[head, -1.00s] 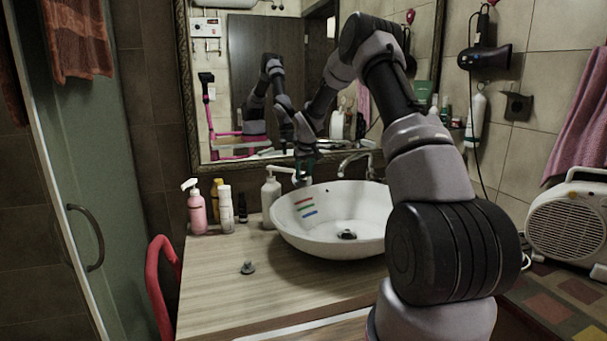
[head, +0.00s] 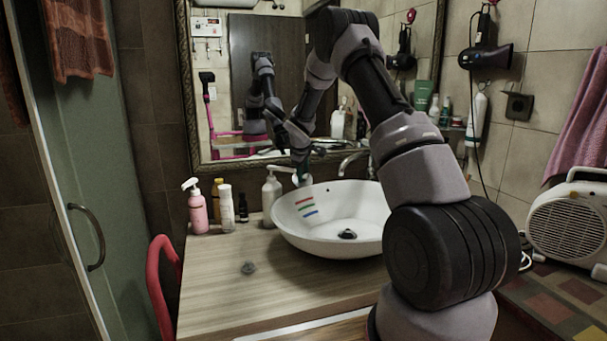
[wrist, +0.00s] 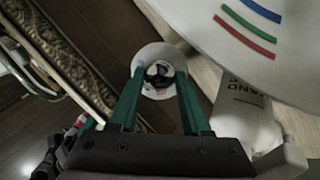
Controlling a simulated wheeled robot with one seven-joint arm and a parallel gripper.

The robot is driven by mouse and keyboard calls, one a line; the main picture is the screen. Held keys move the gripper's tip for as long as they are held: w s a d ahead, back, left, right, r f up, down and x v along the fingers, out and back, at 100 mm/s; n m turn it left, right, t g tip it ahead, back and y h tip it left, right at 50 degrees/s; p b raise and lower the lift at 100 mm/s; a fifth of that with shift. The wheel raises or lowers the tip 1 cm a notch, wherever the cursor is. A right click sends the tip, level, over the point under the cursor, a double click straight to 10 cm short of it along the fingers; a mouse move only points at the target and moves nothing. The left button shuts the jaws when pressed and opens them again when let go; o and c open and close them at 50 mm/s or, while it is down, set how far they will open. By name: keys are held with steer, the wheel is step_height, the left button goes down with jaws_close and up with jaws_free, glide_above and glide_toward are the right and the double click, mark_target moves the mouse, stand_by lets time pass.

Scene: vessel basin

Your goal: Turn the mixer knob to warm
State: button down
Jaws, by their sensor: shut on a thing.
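A white round knob (wrist: 157,57) with a dark centre sits between my green fingertips in the wrist view. My gripper (wrist: 158,88) is shut on it, one finger on each side. In the head view my gripper (head: 302,168) points down behind the left rear rim of the white basin (head: 290,232); the knob is small and partly hidden there. The basin carries a red mark (head: 304,201), a green mark (head: 306,207) and a blue mark (head: 309,213). The same red mark (wrist: 243,36) shows beside the knob in the wrist view. Which mark the knob points to cannot be told.
A white pump bottle (head: 271,200) stands close left of my gripper. The curved faucet (head: 352,160) is to the right. A pink bottle (head: 197,208) and other small bottles stand farther left. The mirror (head: 230,85) is close behind. The counter front (head: 220,295) is mostly clear.

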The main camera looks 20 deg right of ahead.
steer(key=shift+a+n+t+h, duration=0.1)
steer(key=shift+n+t+h, duration=0.25)
steer(key=shift+n, duration=1.25)
steer(key=shift+c, duration=1.8)
jaws_free()
steer(key=shift+s, duration=0.1)
steer(key=v, duration=1)
steer(key=shift+s+r, duration=0.25)
